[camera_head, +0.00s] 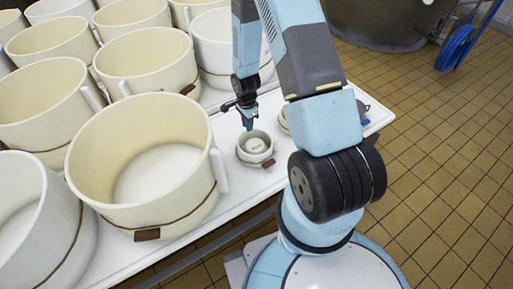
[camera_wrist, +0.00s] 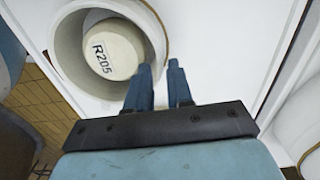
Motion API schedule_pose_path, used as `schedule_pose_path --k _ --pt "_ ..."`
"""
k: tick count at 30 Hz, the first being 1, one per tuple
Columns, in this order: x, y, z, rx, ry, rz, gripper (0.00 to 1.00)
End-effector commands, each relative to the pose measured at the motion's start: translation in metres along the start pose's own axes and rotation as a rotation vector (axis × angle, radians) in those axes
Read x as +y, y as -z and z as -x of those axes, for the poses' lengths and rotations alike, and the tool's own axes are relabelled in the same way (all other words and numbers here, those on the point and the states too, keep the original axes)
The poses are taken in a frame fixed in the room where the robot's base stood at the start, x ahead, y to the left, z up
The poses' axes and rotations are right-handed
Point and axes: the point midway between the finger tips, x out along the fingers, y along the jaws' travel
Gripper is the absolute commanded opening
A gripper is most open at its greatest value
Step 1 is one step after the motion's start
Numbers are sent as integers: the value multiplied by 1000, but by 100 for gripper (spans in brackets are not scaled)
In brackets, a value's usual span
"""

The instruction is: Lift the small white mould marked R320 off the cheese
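A small white round mould (camera_head: 243,156) stands on the white table near its front edge. In the wrist view the mould (camera_wrist: 72,62) is a white ring around a pale round disc (camera_wrist: 120,60) marked R205. I see no R320 mark in either view. In the head view the disc (camera_head: 256,145) sits inside the mould. My gripper (camera_head: 247,124) is just above the mould's far side.
Large cream moulds (camera_head: 143,162) crowd the table (camera_head: 222,226) to the left and behind. A small pale round thing (camera_head: 283,122) is partly hidden behind my arm.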

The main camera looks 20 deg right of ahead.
Motion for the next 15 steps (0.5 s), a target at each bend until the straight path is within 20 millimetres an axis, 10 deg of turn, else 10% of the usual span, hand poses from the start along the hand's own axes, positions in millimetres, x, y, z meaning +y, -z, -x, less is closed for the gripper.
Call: schedule_pose_path --k 15 --pt "0 -4 -44 0 -1 0 21"
